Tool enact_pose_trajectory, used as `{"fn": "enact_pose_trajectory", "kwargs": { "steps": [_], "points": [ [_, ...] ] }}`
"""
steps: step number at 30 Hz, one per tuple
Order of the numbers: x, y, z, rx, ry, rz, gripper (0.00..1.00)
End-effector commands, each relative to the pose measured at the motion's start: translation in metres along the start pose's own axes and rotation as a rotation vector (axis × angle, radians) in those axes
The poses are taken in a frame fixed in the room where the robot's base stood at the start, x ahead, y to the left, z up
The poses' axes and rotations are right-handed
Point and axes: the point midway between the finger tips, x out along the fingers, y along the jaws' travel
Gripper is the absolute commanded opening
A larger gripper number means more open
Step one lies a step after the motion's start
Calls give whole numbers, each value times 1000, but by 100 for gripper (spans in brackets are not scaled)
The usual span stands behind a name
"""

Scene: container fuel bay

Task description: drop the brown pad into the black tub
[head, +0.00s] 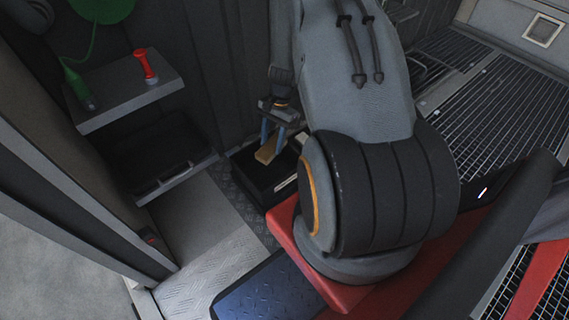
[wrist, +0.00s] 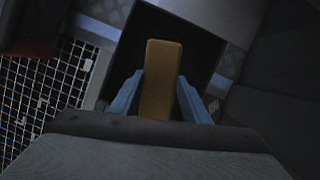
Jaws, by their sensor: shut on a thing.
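The brown pad (wrist: 158,80) is a flat oblong block held between the two blue fingers of my gripper (wrist: 160,97) in the wrist view. In the head view the pad (head: 268,152) hangs from my gripper (head: 272,137). The black tub (head: 265,190) is an open box on the floor. The pad shows over the tub's opening in both views. The tub's walls also show around the pad in the wrist view (wrist: 203,50). My arm hides the tub's right part in the head view. The exact height of the pad over the tub's floor is hard to tell.
A grey shelf (head: 125,92) at the left holds a red-handled object (head: 146,67) and a green object (head: 76,84). A dark open bin (head: 165,160) sits below it. Dark grating (head: 490,105) lies at the right. Bare tread-plate floor lies left of the tub.

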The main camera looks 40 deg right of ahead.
Motion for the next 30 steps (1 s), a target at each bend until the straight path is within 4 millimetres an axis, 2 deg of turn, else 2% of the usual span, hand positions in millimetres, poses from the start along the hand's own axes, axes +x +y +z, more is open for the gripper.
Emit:
{"fn": "enact_pose_trajectory", "kwargs": {
  "steps": [1, 7, 18, 19, 22, 23, 30],
  "points": [
    [9, -1, -3, 1, -1, 0, 19],
    [28, 0, -8, 0, -1, 1, 19],
    [32, 0, -10, -1, 0, 0, 19],
    [32, 0, -10, -1, 0, 0, 44],
    [32, 0, -10, -1, 0, 0, 61],
    [32, 0, -10, -1, 0, 0, 64],
    [32, 0, -10, -1, 0, 1, 64]
  ]
}}
